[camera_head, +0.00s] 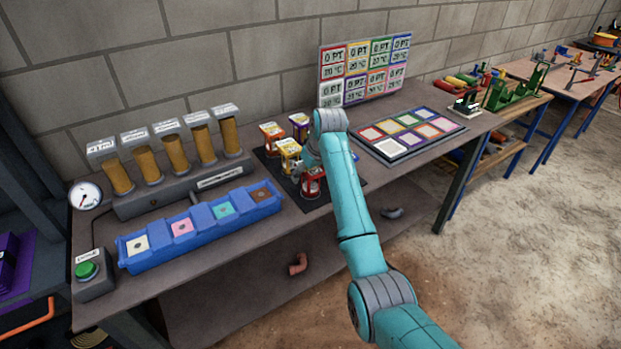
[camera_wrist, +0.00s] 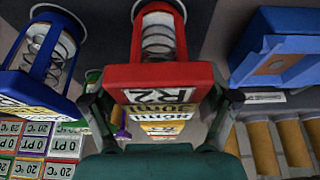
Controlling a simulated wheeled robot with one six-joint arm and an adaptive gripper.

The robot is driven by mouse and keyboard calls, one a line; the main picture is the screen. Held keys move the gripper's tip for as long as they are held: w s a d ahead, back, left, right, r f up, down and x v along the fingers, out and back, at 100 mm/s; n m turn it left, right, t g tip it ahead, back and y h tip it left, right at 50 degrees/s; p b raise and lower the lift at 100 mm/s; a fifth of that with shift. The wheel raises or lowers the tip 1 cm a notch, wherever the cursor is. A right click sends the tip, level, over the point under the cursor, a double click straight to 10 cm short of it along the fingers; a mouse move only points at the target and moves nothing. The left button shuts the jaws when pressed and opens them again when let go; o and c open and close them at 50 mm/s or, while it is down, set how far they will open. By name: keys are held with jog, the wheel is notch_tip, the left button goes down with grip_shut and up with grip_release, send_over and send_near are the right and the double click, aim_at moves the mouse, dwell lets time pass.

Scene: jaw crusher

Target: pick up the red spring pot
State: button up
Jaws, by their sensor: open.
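The red spring pot (camera_head: 312,184) stands at the front of a dark mat on the bench, partly hidden by my arm. In the wrist view the red pot (camera_wrist: 158,76), marked R2, fills the centre, with a coil spring showing inside its frame. My gripper (camera_wrist: 160,106) is open, with one dark finger at each side of the red pot's labelled end. I cannot tell whether the fingers touch it. In the head view my gripper (camera_head: 308,165) is right at the red pot, mostly hidden by my wrist.
A yellow pot (camera_head: 289,155), an orange-red pot (camera_head: 271,135) and a purple pot (camera_head: 299,125) stand behind. A blue pot (camera_wrist: 45,45) is close beside the red one. A blue tray (camera_head: 205,225) lies left; a coloured board (camera_head: 410,133) lies right.

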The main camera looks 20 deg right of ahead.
jog(key=c, duration=1.3)
jog(key=shift+c, duration=0.2)
